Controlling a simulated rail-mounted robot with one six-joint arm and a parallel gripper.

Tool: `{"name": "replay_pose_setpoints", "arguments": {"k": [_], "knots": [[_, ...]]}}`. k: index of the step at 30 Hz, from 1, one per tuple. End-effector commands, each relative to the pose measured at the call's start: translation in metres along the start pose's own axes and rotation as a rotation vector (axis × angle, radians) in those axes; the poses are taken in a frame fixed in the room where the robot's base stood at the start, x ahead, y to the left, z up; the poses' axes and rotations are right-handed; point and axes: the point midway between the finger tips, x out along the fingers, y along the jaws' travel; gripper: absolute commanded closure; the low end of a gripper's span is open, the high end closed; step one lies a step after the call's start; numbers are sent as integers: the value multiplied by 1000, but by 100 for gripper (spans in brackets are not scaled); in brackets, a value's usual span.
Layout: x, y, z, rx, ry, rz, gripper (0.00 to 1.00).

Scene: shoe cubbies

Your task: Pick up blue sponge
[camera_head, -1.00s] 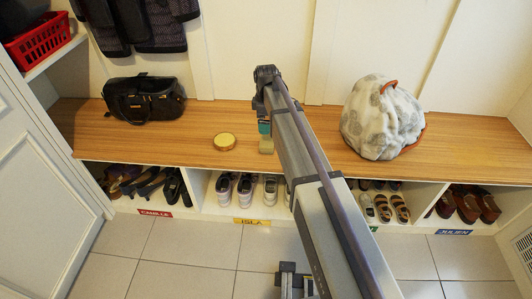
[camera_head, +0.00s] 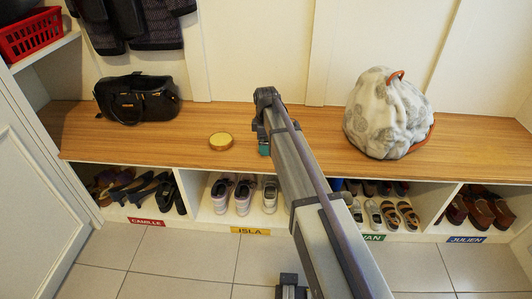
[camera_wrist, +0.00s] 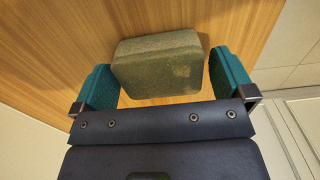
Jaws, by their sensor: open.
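A block shaped like a sponge (camera_wrist: 157,62) lies on the wooden bench top in the wrist view. It looks dull olive-green to grey, not clearly blue. My gripper (camera_wrist: 163,65) is open, with one teal finger on each side of the block. A small gap shows at the left finger and a slightly wider one at the right; neither finger is visibly pressing on it. In the head view my gripper (camera_head: 264,146) is low over the middle of the bench, and the arm and gripper hide the block there.
A round gold tin (camera_head: 221,141) sits on the bench (camera_head: 70,140) just left of my gripper. A black bag (camera_head: 138,99) stands further left and a white patterned bag (camera_head: 389,115) to the right. Cubbies with shoes (camera_head: 243,197) are below. A red basket (camera_head: 32,34) is at upper left.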

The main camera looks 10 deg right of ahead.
Motion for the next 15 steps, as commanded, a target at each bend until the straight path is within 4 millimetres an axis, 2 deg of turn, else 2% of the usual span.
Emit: {"name": "replay_pose_setpoints", "arguments": {"k": [1,7,15], "knots": [[8,0,0,0,0,0,0],[3,0,0,0,0,0,1],[3,0,0,0,0,0,27]]}}
